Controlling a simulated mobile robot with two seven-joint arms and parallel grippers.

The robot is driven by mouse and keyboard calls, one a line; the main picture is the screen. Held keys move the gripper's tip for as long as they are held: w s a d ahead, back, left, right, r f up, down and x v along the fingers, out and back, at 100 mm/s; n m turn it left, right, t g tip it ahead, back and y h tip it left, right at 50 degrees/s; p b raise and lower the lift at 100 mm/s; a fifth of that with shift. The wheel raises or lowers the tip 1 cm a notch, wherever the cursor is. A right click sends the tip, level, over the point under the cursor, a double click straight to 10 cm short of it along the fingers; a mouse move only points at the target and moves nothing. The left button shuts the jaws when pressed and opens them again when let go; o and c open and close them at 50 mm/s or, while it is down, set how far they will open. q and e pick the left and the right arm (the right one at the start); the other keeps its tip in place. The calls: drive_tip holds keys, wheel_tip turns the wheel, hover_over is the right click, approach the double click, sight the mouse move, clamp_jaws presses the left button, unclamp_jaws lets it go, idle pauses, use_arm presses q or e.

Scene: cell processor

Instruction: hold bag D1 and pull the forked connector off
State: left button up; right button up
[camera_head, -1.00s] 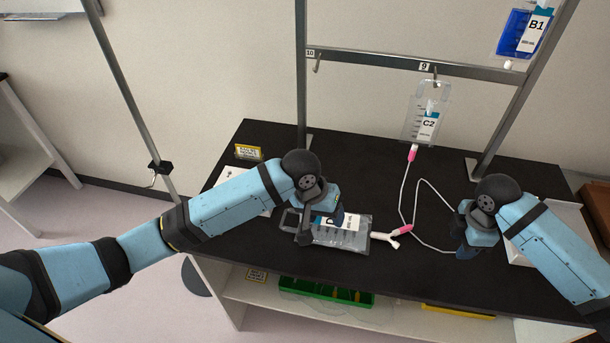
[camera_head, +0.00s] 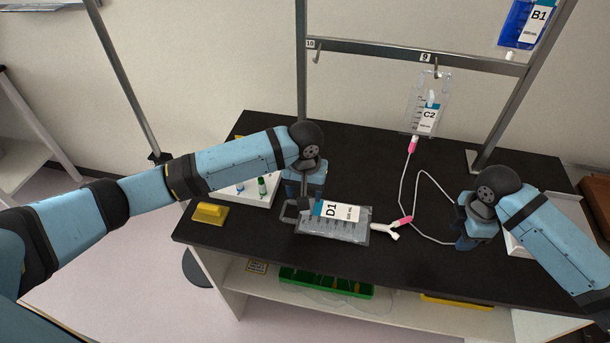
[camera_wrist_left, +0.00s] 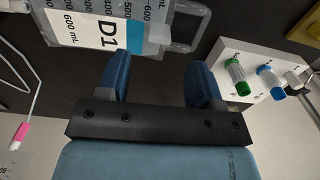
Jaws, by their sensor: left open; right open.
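Bag D1 (camera_head: 334,222) lies flat on the black table in the head view, its label facing up. It also shows at the upper left of the left wrist view (camera_wrist_left: 110,22). A white forked connector (camera_head: 386,230) sits at the bag's right end, with a pink piece (camera_head: 404,221) and a thin white tube leading away from it. My left gripper (camera_head: 302,192) is by the bag's handle end; in the left wrist view its blue fingers (camera_wrist_left: 160,82) are apart with nothing between them. My right gripper (camera_head: 470,245) is open, right of the connector and apart from it; its fingertips are mostly hidden.
Bag C2 (camera_head: 426,112) hangs from the rack (camera_head: 390,54) above the table, and bag B1 (camera_head: 526,26) hangs at upper right. A white holder with vials (camera_head: 246,198) and a yellow block (camera_head: 210,213) stand left. A white tray (camera_head: 530,240) lies right.

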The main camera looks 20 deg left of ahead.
sight(329, 216)
use_arm(q)
wheel_tip(329, 216, down, 6)
drive_tip(key=shift+r, duration=0.1)
drive_tip(key=shift+c, duration=0.2)
clamp_jaws()
idle(0.4)
idle(0.9)
